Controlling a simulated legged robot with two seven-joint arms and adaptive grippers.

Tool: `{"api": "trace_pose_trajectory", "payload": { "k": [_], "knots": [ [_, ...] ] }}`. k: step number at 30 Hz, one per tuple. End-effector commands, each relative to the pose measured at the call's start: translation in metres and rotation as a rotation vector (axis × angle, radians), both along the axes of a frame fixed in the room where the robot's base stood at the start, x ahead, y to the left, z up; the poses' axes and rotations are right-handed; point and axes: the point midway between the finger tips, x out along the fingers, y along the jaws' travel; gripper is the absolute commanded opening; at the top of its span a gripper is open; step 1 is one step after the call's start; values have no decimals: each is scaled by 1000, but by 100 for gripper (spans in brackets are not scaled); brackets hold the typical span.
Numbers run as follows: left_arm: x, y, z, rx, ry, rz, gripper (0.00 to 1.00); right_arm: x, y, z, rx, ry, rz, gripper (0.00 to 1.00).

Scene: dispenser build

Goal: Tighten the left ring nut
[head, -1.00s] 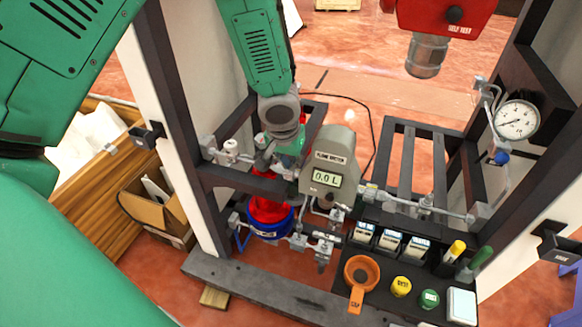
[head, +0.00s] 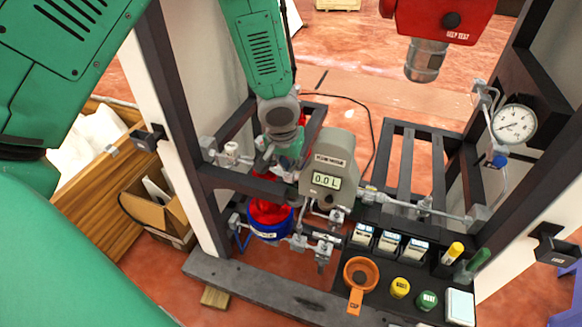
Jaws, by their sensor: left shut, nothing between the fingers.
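The grey flow meter (head: 327,172) reads 0.0 L and stands upright in the dark frame. A metal pipe (head: 405,200) runs from its right side to fittings near the gauge. My left gripper (head: 268,160) is at the left side of the meter, by the pipe joint there. Its fingers are shut with nothing between them. The left ring nut is hidden or too small to tell behind the gripper. My right gripper is not in view.
A black tray holds an orange cup (head: 361,272), a yellow cap (head: 400,287) and a green cap (head: 427,300). A pressure gauge (head: 514,124) is at the right. A red device (head: 440,18) hangs above.

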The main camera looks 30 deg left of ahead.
Motion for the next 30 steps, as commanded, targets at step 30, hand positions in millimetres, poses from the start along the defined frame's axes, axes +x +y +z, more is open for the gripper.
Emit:
{"api": "trace_pose_trajectory", "payload": {
  "k": [30],
  "knots": [
    [17,4,4,-1,-1,0,0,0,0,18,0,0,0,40]
  ]
}}
